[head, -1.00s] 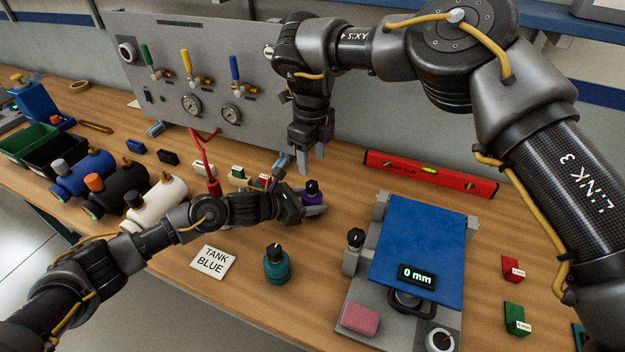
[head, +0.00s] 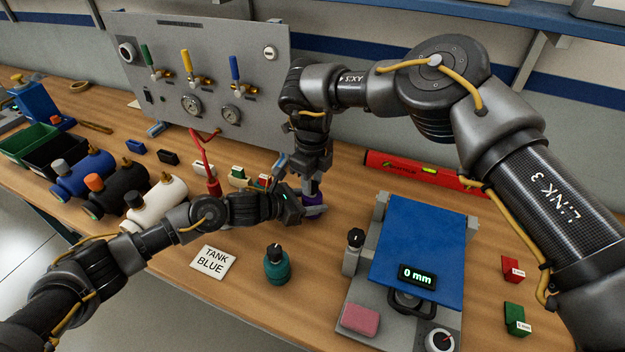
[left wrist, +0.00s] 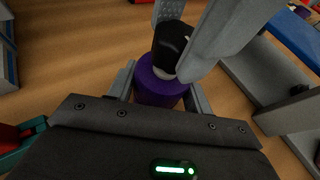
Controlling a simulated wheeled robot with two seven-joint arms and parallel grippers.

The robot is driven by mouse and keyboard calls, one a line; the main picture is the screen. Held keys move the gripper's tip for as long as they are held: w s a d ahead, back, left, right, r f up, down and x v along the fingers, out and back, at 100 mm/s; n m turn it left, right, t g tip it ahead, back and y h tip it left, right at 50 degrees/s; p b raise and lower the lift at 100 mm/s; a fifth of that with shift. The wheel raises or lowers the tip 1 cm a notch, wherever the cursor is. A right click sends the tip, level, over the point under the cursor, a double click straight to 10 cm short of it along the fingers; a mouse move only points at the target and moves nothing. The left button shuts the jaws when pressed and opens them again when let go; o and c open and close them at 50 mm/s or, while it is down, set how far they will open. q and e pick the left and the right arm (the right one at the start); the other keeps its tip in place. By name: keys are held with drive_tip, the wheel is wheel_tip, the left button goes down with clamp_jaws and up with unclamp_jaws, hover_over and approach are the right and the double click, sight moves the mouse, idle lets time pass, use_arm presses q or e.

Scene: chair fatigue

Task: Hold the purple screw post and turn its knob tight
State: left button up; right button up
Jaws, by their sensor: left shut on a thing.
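The purple screw post (head: 313,199) stands on the bench, mostly hidden in the head view. My left gripper (head: 314,208) is shut around its purple body (left wrist: 155,88), with one finger on each side in the left wrist view. The black knob (left wrist: 170,45) sits on top of the post. My right gripper (head: 310,184) points down over the post. In the left wrist view its grey fingers (left wrist: 189,40) are at the knob, one behind it and one overlapping its right side. I cannot tell whether they press on it.
A teal post (head: 276,268) stands in front. The grey fixture with a blue plate (head: 420,240) is to the right. A red level (head: 410,170) lies behind. The red hose (head: 208,165) and white tank (head: 155,206) are to the left.

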drive_tip(key=c, duration=0.5)
